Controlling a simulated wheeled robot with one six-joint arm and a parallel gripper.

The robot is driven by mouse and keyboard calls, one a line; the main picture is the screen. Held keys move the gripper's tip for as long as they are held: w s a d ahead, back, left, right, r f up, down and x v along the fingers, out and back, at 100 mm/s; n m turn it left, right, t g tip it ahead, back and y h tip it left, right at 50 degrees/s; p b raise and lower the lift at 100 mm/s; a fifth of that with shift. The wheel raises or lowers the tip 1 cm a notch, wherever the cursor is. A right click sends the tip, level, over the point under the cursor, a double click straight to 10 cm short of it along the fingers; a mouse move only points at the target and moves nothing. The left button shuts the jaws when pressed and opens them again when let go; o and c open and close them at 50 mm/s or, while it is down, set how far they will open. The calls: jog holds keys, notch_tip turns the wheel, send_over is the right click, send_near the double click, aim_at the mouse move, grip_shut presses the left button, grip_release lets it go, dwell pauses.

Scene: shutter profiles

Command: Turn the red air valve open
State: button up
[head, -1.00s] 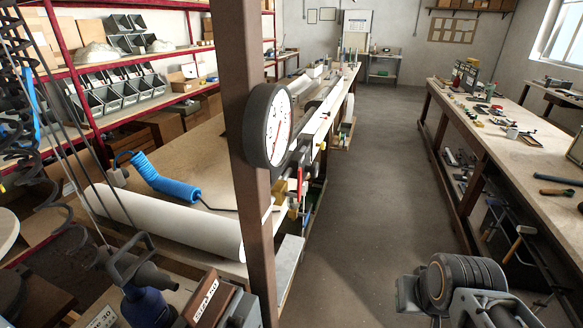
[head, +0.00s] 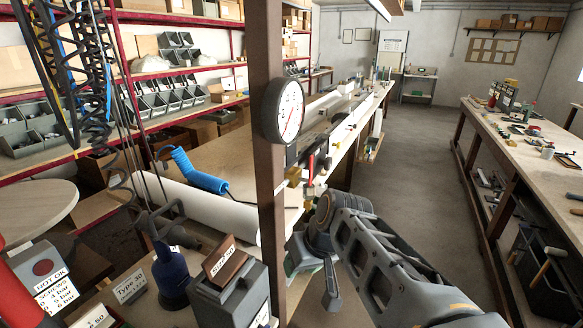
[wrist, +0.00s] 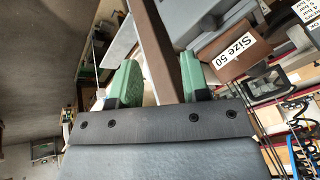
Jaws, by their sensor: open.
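The red air valve's handle (head: 311,166) shows in the head view as a small upright red piece, just right of the brown post (head: 270,190) and below the round white gauge (head: 290,112). My gripper (head: 300,258) is low beside the post, below the valve and apart from it; my arm partly hides it. In the wrist view my gripper (wrist: 157,78) has its two green fingers spread, with nothing held. The brown post (wrist: 152,40) shows between the fingers in that view; I cannot tell its distance from them. I cannot make out the valve in the wrist view.
A long bench (head: 225,150) with a white roll (head: 215,208) and blue hose (head: 198,172) lies behind the post. Dark grey boxes (head: 228,290) and a blue tool (head: 172,278) stand at front left. Another bench (head: 530,160) is at right. The aisle floor (head: 415,165) is clear.

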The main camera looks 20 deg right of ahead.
jog(key=w+d+r+n+t+y+b, duration=0.1)
jog(key=w+d+r+t+y+b, duration=0.1)
jog(key=w+d+r+y+b, duration=0.3)
jog(key=n+t+y+b, duration=0.3)
jog(key=n+t+y, duration=0.1)
jog(key=n+t, duration=0.3)
send_near(311, 156)
jog(key=p+x, duration=0.2)
jog(key=x, duration=0.8)
jog(key=shift+w+f+p, duration=0.1)
jog(key=shift+w+p, duration=0.05)
jog(key=shift+p, duration=0.25)
grip_shut()
